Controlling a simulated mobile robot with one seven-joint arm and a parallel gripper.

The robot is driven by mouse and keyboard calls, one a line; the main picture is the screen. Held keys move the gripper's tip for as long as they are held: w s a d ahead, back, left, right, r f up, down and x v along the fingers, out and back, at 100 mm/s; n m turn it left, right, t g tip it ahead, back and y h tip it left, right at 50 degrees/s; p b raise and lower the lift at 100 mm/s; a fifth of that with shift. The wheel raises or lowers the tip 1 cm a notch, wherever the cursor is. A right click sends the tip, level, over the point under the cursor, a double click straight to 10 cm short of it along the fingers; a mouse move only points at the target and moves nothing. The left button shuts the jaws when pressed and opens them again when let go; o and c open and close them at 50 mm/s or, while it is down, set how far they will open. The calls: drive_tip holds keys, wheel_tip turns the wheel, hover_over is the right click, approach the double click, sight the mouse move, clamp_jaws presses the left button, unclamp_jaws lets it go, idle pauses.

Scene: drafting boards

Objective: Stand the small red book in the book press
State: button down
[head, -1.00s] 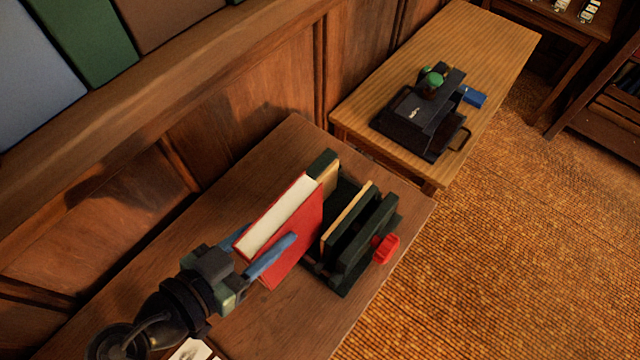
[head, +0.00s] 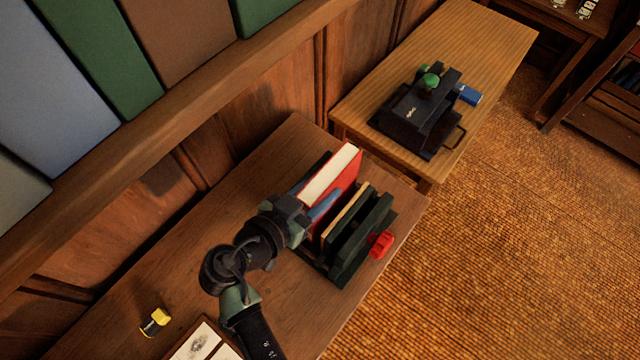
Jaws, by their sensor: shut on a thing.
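The small red book (head: 346,181) is upright, its cream page edges facing up. My gripper (head: 318,203) is shut on its near end, with blue fingers along the covers. The book press (head: 352,243) is dark green with wood-faced plates and a red knob (head: 381,245) on its right side. It stands on the brown table. The book is at the gap between the press's left and right plates. The book and gripper hide most of the left plate, and I cannot tell whether the book's lower edge touches the press base.
A yellow-and-black item (head: 155,322) and a framed sheet (head: 205,343) lie at the table's near left. A lighter table (head: 375,85) behind holds a black device (head: 415,112) and a blue block (head: 468,95). A wood-panelled wall borders the left side.

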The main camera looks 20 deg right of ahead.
drive_tip(key=shift+f, duration=0.2)
drive_tip(key=shift+c, duration=2)
unclamp_jaws()
drive_tip(key=shift+f, duration=0.1)
drive_tip(key=shift+r, duration=0.2)
drive_tip(key=shift+s+a, duration=0.15)
drive_tip(key=shift+a, duration=0.2)
drive_tip(key=b+v, duration=0.3)
drive_tip(key=v, duration=0.8)
drive_tip(key=shift+r, duration=0.15)
drive_tip(key=shift+s+a, duration=0.1)
drive_tip(key=shift+s, duration=0.05)
